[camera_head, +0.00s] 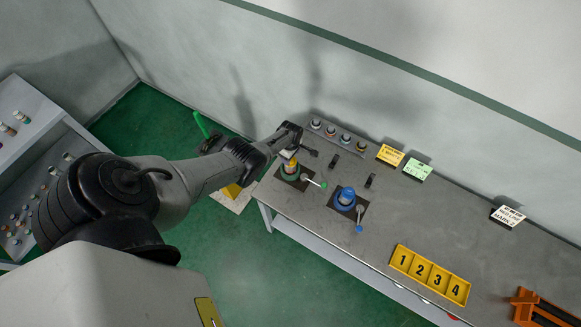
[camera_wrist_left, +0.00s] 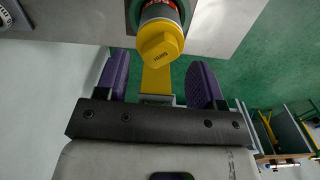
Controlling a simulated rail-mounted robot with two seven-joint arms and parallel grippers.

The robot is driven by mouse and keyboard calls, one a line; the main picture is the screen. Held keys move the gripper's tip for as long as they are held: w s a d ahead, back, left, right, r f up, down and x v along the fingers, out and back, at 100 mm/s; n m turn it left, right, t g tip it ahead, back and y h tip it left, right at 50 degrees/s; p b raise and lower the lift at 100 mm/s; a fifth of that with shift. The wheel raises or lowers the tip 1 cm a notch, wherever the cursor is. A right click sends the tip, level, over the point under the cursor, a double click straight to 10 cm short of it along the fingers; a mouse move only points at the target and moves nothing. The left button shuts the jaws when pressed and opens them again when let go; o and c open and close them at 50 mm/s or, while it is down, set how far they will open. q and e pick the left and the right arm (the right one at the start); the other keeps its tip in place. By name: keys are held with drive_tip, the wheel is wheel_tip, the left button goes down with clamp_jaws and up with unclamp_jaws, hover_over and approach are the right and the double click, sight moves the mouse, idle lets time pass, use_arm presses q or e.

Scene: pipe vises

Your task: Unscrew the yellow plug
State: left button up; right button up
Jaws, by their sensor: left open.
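The yellow plug (camera_wrist_left: 160,42) has a faceted head with small dark lettering. In the left wrist view it sits in the end of a pipe with a red and dark band, held in a green-ringed vise. In the head view the green vise (camera_head: 290,172) stands near the left end of the bench, and the plug (camera_head: 291,161) is partly hidden by my arm. My left gripper (camera_wrist_left: 159,64) is open. Its two purple fingers point toward the plug, one on each side, with the plug's head around their tips. Contact is not visible. My right gripper is in neither view.
A blue vise (camera_head: 345,197) with a lever stands just right of the green one. Several small round parts (camera_head: 339,134) line the bench's back edge near the wall. A yellow numbered tray (camera_head: 430,273) and an orange vise (camera_head: 538,308) are farther right.

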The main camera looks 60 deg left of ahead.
use_arm(q)
drive_tip(key=m, duration=0.6)
drive_tip(key=shift+m, duration=0.3)
drive_tip(key=m, duration=0.5)
drive_tip(key=shift+m, duration=0.4)
drive_tip(key=m, duration=0.5)
drive_tip(key=shift+b, duration=0.35)
drive_tip(key=m, duration=0.5)
drive_tip(key=shift+b, duration=0.3)
drive_tip(key=shift+m, duration=1)
drive_tip(key=shift+f, duration=0.1)
drive_tip(key=shift+f+b, duration=1.05)
drive_tip(key=shift+b, duration=0.1)
